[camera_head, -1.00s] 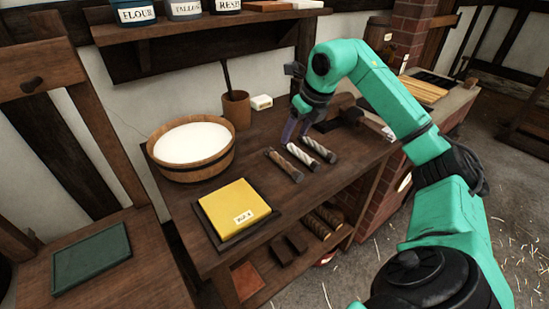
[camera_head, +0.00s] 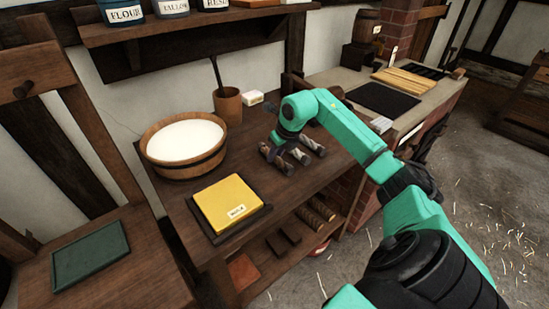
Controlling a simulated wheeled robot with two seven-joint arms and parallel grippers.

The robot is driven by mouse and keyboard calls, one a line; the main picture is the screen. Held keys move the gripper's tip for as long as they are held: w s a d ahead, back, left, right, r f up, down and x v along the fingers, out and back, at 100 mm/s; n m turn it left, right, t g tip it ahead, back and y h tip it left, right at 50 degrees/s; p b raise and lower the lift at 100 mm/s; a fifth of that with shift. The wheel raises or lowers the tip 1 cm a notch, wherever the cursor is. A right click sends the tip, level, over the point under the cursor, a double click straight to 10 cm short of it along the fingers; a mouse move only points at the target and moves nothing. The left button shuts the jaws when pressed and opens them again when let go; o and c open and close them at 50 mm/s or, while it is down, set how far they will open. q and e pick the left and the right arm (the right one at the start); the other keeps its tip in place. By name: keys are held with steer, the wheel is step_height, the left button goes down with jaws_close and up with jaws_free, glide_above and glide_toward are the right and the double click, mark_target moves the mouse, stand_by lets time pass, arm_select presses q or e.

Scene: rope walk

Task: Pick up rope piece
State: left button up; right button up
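Three short rope pieces lie side by side on the dark wooden bench (camera_head: 210,275). The left one is a brown rope piece (camera_head: 275,158), the middle one a pale rope piece (camera_head: 299,156), and the right one another light rope piece (camera_head: 313,147). My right gripper (camera_head: 283,149) is low over the far ends of these pieces, closest to the left and middle ones. Its fingertips are small, dark and partly hidden, so I cannot tell whether it is open or shut, or touching a piece. My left gripper is out of view.
A wooden tub of white stuff (camera_head: 185,140) and a brown cup (camera_head: 227,104) stand left of the ropes. A yellow block (camera_head: 228,200) lies in front. More rope rolls (camera_head: 316,212) lie on the lower shelf. A wall shelf (camera_head: 130,50) hangs above.

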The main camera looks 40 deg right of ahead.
jaws_close()
steer(key=shift+r, duration=0.15)
step_height(320, 180, up, 20)
steer(key=p, duration=0.1)
steer(key=shift+p, duration=0.3)
